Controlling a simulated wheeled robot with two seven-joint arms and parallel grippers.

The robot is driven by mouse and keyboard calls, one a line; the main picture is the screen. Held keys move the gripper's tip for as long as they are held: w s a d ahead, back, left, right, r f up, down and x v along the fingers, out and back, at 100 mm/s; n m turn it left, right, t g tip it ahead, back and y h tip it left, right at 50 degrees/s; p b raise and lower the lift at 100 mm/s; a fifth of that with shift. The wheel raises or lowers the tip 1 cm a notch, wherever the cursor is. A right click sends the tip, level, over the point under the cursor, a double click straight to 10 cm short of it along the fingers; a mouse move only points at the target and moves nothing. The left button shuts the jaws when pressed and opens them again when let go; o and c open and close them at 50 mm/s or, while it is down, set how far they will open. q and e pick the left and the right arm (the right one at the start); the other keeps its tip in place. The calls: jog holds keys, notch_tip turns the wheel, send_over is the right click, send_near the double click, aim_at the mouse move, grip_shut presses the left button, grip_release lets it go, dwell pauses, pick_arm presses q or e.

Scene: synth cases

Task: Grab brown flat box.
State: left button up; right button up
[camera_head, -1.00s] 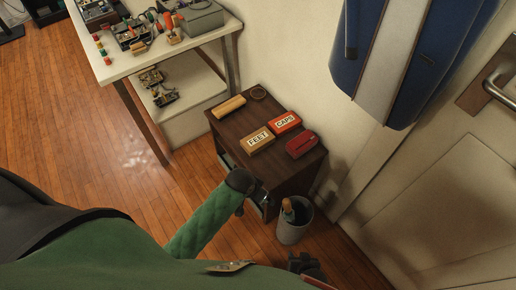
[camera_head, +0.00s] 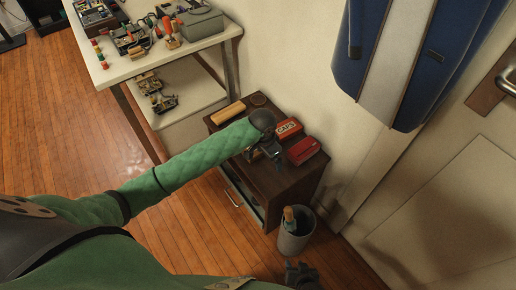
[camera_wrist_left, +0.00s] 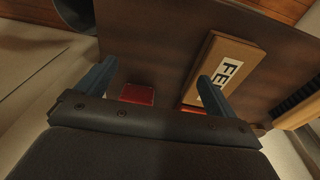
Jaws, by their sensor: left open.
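The brown flat box (camera_wrist_left: 238,58) with a white label, part of its lettering visible, lies on the dark wooden cabinet top in the left wrist view. In the head view my left gripper and hand cover it. My left gripper (camera_head: 268,151) is over the cabinet top, and it also shows in the left wrist view (camera_wrist_left: 153,86). Its fingers are apart with nothing between them; the right-hand finger overlaps the box in that view. Whether it touches the box I cannot tell. My right gripper (camera_head: 303,274) is low in the head view, below the bin; its jaws are unclear.
On the cabinet (camera_head: 300,180) are a red CAPS box (camera_head: 289,127), a dark red case (camera_head: 303,151), a tan block (camera_head: 228,111) and a round disc (camera_head: 258,99). A grey bin (camera_head: 295,240) stands in front. A cluttered white table (camera_head: 120,72) is at the upper left.

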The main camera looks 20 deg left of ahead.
pick_arm(q)
jog(key=shift+g+y, duration=0.4)
jog(key=shift+y, duration=0.3)
jog(key=w+a, duration=0.2)
jog(key=w+a+r, duration=0.1)
jog(key=w+a, duration=0.1)
jog(key=w+a+r, duration=0.1)
jog(key=w+a, duration=0.1)
jog(key=shift+w+r, duration=0.15)
jog(key=shift+w, duration=0.25)
jog(key=shift+w+a+f, duration=0.1)
jog(key=shift+w+f, duration=0.05)
jog(key=shift+f, duration=1.8)
jog(key=shift+w+a+f, duration=0.1)
jog(key=shift+f, duration=1.8)
jog(key=c, duration=1.1)
jog(key=shift+c, duration=0.2)
jog(key=shift+r, duration=0.2)
